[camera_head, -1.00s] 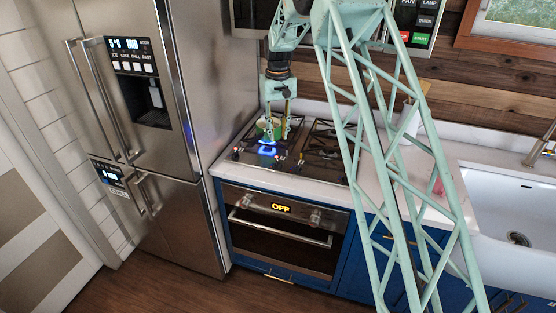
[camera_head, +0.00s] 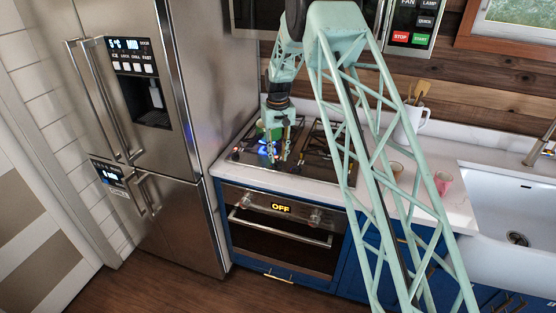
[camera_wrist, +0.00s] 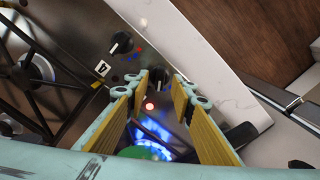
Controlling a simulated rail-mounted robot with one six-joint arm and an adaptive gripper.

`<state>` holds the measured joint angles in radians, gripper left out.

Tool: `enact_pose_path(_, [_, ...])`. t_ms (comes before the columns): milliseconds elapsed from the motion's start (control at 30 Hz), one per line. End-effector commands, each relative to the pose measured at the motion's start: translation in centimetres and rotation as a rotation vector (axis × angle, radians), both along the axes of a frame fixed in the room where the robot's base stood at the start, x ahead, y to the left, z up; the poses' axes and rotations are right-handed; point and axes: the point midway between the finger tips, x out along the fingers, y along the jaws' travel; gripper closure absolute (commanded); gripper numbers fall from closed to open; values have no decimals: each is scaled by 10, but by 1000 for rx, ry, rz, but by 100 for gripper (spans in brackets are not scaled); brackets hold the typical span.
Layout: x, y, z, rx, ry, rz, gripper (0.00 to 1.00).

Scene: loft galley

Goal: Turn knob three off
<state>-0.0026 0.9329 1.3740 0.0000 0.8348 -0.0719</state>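The cooktop (camera_head: 305,165) has a lit burner with a blue flame (camera_wrist: 155,132) beneath a green pot (camera_head: 262,128). My gripper (camera_head: 277,158) reaches down at the cooktop's front, beside the pot. In the wrist view, my gripper (camera_wrist: 163,86) is open, its yellow-padded fingers apart. A dark knob (camera_wrist: 159,76) shows between the fingertips; I cannot tell if they touch it. A red light (camera_wrist: 150,106) glows near it. Another black knob (camera_wrist: 121,43) stands beyond the left finger, near a tag marked 4 (camera_wrist: 101,69). The number of the knob between the fingers is not readable.
The fridge (camera_head: 150,130) stands close to the cooktop's left. The oven (camera_head: 278,232) below shows OFF. A mug with wooden utensils (camera_head: 411,122), a pink cup (camera_head: 443,183) and the sink (camera_head: 510,200) are to the right. The microwave (camera_head: 330,20) hangs above.

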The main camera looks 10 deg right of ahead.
Motion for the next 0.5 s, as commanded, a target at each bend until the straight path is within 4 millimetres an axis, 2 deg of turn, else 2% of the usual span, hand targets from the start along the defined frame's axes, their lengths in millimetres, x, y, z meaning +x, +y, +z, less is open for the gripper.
enact_pose_path(200, [0, 0, -18, 0, 0, 0, 77])
enact_pose_path(500, [0, 0, -23, 0, 0, 0, 77])
